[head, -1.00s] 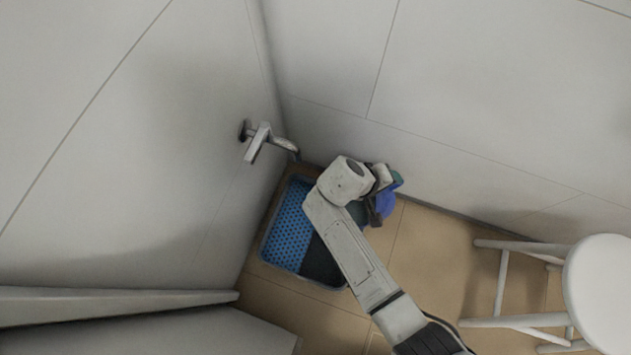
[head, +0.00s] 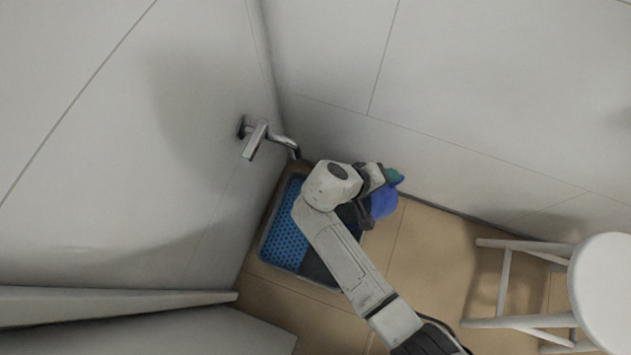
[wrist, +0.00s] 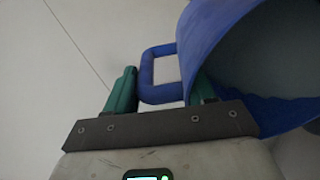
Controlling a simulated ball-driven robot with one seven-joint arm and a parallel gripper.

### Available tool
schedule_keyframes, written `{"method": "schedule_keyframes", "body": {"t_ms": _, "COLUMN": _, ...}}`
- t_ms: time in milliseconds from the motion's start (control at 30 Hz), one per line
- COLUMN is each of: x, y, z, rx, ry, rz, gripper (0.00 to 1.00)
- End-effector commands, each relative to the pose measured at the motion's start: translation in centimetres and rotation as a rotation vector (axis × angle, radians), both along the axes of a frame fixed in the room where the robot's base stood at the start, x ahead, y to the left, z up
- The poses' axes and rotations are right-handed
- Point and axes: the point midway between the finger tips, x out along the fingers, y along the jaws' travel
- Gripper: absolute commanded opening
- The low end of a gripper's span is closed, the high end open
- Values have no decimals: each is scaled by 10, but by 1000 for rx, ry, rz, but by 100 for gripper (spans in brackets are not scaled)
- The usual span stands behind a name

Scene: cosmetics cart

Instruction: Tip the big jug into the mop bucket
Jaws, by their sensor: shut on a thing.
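The big blue jug (head: 384,203) is at my gripper's end in the head view, partly hidden by my wrist. In the wrist view the jug (wrist: 225,35) fills the upper right, with its wide mouth showing and its inside in shadow. My gripper (wrist: 163,82) is shut on the jug's blue loop handle, between green fingers. The mop bucket (head: 284,240) stands on the floor in the corner, with a blue perforated part on its left. My arm covers part of the bucket. The jug is beside the bucket's right edge in the head view; its height above the floor is unclear.
A metal tap (head: 257,138) sticks out from the left wall above the bucket. A white stool (head: 600,290) stands at the right. A pale ledge (head: 110,302) is at lower left. Tan floor is bare between bucket and stool.

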Motion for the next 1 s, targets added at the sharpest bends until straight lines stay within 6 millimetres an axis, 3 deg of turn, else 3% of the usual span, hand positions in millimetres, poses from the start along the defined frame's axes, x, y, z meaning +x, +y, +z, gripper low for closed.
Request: {"method": "schedule_keyframes", "body": {"t_ms": 1000, "x": -1, "y": 5, "z": 8, "rx": -42, "ry": -19, "rz": 0, "gripper": 0}}
